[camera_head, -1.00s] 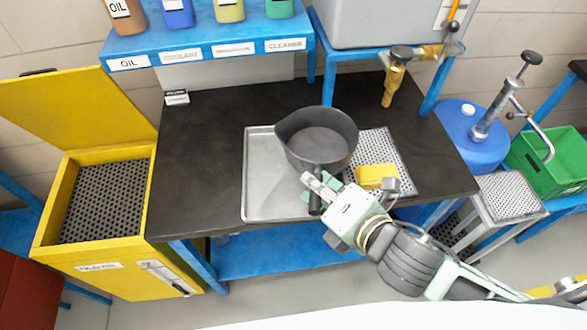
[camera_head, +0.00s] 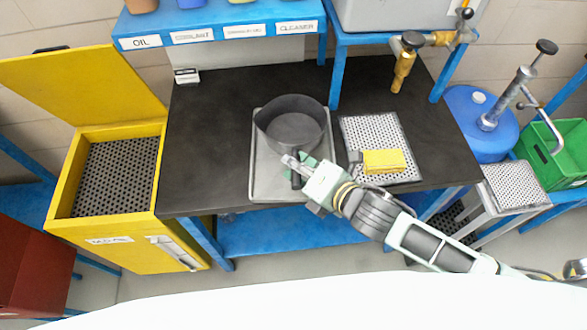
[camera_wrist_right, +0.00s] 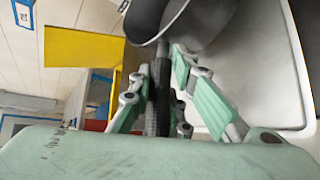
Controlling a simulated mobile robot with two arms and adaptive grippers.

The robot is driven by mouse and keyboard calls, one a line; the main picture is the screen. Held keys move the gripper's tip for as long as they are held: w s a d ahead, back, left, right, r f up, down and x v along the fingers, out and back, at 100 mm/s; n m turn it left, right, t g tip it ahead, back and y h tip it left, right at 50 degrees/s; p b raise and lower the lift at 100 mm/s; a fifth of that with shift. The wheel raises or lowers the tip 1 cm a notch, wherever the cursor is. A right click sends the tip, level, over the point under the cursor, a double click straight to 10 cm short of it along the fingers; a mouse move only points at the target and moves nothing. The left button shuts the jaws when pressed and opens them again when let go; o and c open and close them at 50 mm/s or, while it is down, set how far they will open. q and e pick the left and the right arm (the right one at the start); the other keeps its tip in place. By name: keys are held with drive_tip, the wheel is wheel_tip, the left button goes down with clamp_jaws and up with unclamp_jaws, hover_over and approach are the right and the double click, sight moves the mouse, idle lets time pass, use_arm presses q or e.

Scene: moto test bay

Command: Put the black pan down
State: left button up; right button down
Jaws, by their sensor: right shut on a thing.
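The black pan (camera_head: 293,128) is a dark round pan with a spout on its left side and a handle toward me. It is over the grey metal tray (camera_head: 268,182) on the black bench. I cannot tell whether its base touches the tray. My right gripper (camera_head: 298,172) is shut on the pan's handle. In the right wrist view the ribbed handle (camera_wrist_right: 160,95) lies between the fingers of my right gripper (camera_wrist_right: 172,90), and part of the pan (camera_wrist_right: 190,22) shows at the top. My left gripper is not in view.
A perforated plate (camera_head: 362,130) with a yellow sponge-like block (camera_head: 384,161) lies right of the tray. The bench top (camera_head: 210,135) is clear on the left. An open yellow bin (camera_head: 62,195) stands left, a blue drum (camera_head: 475,120) right. A brass tap (camera_head: 403,70) hangs over the back.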

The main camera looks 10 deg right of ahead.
drive_tip(key=shift+w+a+f, duration=0.1)
drive_tip(key=shift+w+a, duration=0.15)
drive_tip(key=shift+w, duration=0.05)
drive_tip(key=shift+f, duration=0.3)
wheel_tip(320, 180, down, 3)
drive_tip(key=shift+f+p, duration=0.1)
drive_tip(key=shift+p, duration=0.2)
drive_tip(key=shift+f, duration=0.2)
drive_tip(key=c, duration=2.1)
unclamp_jaws()
drive_tip(key=shift+f, duration=0.2)
drive_tip(key=o, duration=0.5)
drive_tip(key=shift+c, duration=0.2)
drive_tip(key=shift+r, duration=0.1)
